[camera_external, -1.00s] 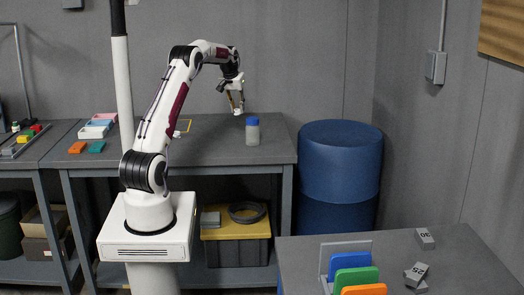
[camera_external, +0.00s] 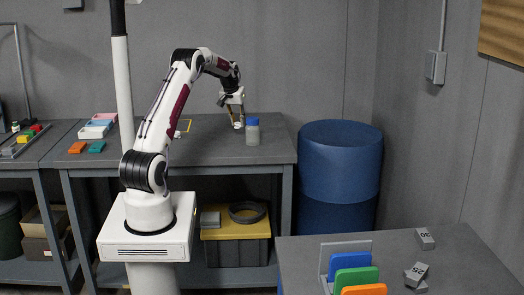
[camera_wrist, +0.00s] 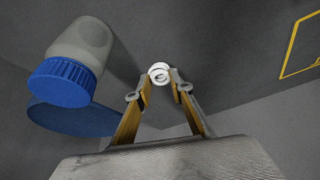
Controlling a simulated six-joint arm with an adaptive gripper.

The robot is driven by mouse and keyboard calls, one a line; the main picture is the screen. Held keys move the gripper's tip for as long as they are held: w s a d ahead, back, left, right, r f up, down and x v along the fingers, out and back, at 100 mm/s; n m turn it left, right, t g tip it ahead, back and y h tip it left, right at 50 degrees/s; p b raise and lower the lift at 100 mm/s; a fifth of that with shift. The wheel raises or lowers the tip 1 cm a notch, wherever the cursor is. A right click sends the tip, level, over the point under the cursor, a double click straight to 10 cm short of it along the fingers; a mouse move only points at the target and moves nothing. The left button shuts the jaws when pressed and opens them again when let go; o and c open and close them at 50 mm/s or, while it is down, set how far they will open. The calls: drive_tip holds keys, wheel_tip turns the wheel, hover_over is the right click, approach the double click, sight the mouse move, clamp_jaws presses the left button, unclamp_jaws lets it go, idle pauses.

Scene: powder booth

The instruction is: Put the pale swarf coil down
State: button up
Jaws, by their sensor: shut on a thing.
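The pale swarf coil (camera_wrist: 159,74) is a small white spiral between my fingertips in the wrist view. In the external view it shows as a small white spot (camera_external: 239,125) at the gripper's tip. My gripper (camera_external: 237,120) is shut on it and points down over the back bench (camera_external: 225,152), just left of a blue-capped jar (camera_external: 252,134). I cannot tell whether the coil touches the bench top. The jar also shows at upper left in the wrist view (camera_wrist: 83,60), apart from the fingers.
A yellow outline is marked on the bench left of my gripper; its corner shows in the wrist view (camera_wrist: 290,60). Coloured blocks (camera_external: 97,128) lie at the bench's left. A blue drum (camera_external: 340,165) stands right of the bench.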

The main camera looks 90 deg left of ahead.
sight(237, 123)
drive_tip(key=shift+f, duration=1.9)
drive_tip(key=shift+f, duration=0.15)
drive_tip(key=o, duration=0.8)
drive_tip(key=shift+r, duration=0.2)
drive_tip(key=shift+v, duration=6)
